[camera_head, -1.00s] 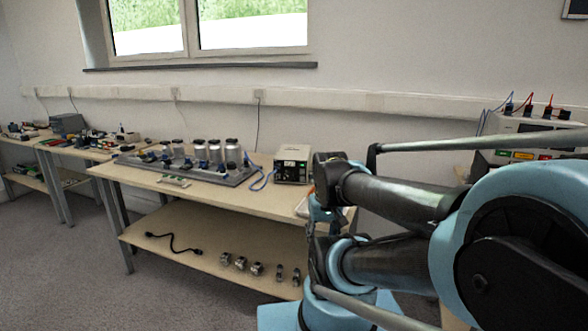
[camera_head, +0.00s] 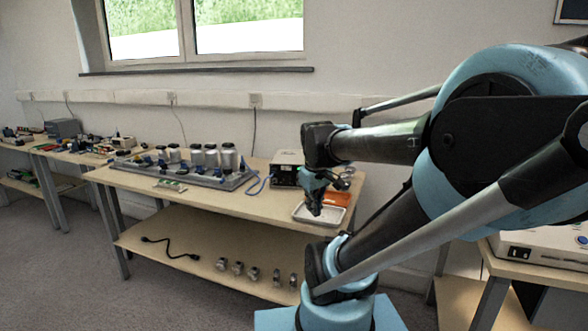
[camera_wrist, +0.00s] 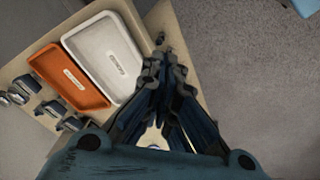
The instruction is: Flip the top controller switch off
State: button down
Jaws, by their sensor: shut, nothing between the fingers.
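The controller (camera_head: 284,168) is a small box at the back of the middle bench, right of the calibration plate. My arm and gripper partly cover it in the head view, and its switches cannot be made out. My gripper (camera_head: 314,208) points down over the right end of that bench, in front of the controller and above the white tray. In the wrist view the fingers of my gripper (camera_wrist: 162,72) are shut and empty, beside the white tray. The controller does not show clearly in the wrist view.
A white tray (camera_wrist: 119,93) and an orange tray (camera_wrist: 52,62) lie at the bench's right end. A long plate (camera_head: 235,182) with several metal cylinders stands to the left. Cylinders and a black cable (camera_head: 168,250) lie on the lower shelf. Another instrument (camera_head: 545,247) stands at the right.

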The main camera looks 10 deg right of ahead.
jog(key=w+a+r+n+t, duration=0.1)
jog(key=w+r+n, duration=0.4)
jog(key=w, duration=0.7)
jog(key=w+a+r+n, duration=0.2)
jog(key=w+r+n, duration=0.3)
jog(key=w, duration=0.8)
jog(key=shift+t+h, duration=0.4)
jog(key=shift+r, duration=0.1)
jog(key=w+d+f, duration=0.2)
jog(key=w+f, duration=0.5)
jog(key=f, duration=0.1)
jog(key=shift+w+f, duration=0.3)
jog(key=shift+w, duration=0.1)
